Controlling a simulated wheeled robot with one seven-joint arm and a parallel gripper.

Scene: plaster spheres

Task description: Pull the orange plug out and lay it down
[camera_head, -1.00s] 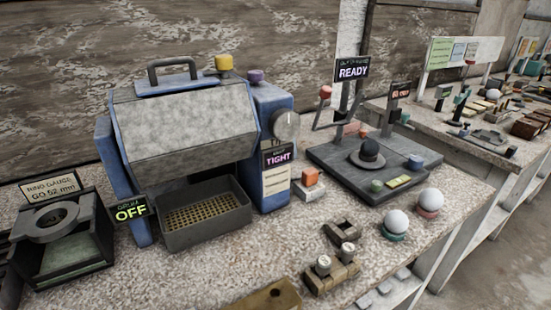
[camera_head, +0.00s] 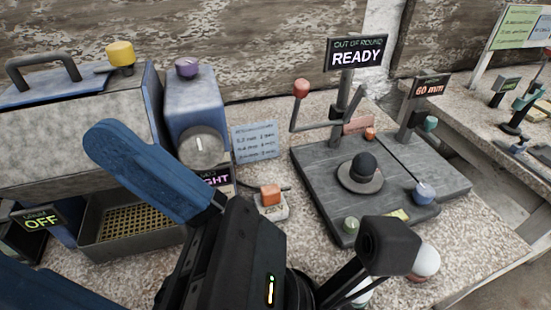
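The orange plug (camera_head: 270,194) is a small orange block on a white base (camera_head: 272,208), with a dark cable running from it. It sits on the speckled bench between the blue machine and the gauge plate. My gripper (camera_head: 240,255), dark with a small lit strip, reaches in from the bottom of the picture. It is nearer the camera than the plug and shows below and left of it, apart from it. I cannot make out both fingertips or whether they are open. Nothing is seen held.
The blue drum machine (camera_head: 193,100) with its tray (camera_head: 130,240) stands left. The dark gauge plate (camera_head: 335,200) with a red-knobbed lever (camera_head: 301,90) stands right. A white sphere (camera_head: 426,262) is near the front right. Bare bench lies around the plug.

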